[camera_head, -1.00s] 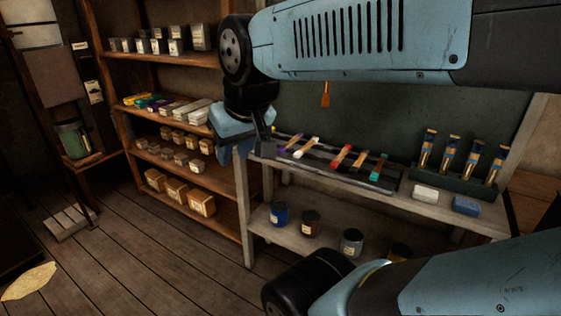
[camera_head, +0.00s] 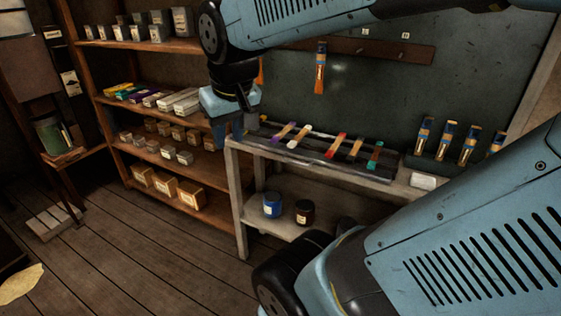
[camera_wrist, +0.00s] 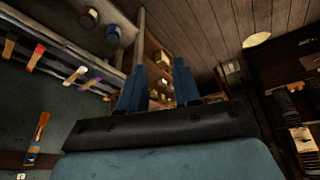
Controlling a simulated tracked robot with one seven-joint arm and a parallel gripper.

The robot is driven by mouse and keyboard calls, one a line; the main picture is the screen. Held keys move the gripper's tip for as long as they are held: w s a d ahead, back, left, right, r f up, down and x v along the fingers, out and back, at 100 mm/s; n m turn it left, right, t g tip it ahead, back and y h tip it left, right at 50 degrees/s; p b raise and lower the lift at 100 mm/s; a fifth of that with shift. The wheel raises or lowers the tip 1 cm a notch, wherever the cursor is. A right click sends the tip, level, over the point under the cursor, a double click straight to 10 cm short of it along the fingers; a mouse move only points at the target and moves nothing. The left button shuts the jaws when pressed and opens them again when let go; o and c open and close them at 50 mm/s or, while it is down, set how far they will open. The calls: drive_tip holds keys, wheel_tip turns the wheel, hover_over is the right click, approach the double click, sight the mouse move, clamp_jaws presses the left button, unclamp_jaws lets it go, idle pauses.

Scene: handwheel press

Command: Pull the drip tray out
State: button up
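I cannot make out the press or its drip tray in either view. My gripper (camera_head: 229,132) hangs at the end of my arm in the head view, in front of the left end of a pale workbench. In the wrist view the two blue fingers of my gripper (camera_wrist: 159,66) stand apart with nothing seen between them, so it is open and empty.
The workbench (camera_head: 238,190) bears a rack of coloured-handled tools (camera_head: 325,146). A wooden shelf unit (camera_head: 180,146) with boxes stands left of it. A small side table (camera_head: 72,155) holds a green jar (camera_head: 50,137). Plank floor (camera_head: 130,255) lies open in front.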

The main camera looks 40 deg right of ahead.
drive_tip(key=w+d+f+m+g+h, duration=0.1)
drive_tip(key=w+d+f+g+h, duration=0.35)
drive_tip(key=w+d+f, duration=0.35)
drive_tip(key=w+d+f+m+g+h, duration=0.1)
drive_tip(key=w+d+f+g+h, duration=0.35)
drive_tip(key=f, duration=0.65)
drive_tip(key=w+d+f+g+h, duration=0.2)
drive_tip(key=w+d+f+h, duration=0.3)
drive_tip(key=w+d+f, duration=0.35)
drive_tip(key=x, duration=1.3)
drive_tip(key=shift+d+f, duration=0.15)
drive_tip(key=shift+d, duration=0.25)
drive_tip(key=shift+c, duration=0.4)
drive_tip(key=shift+s, duration=0.1)
clamp_jaws()
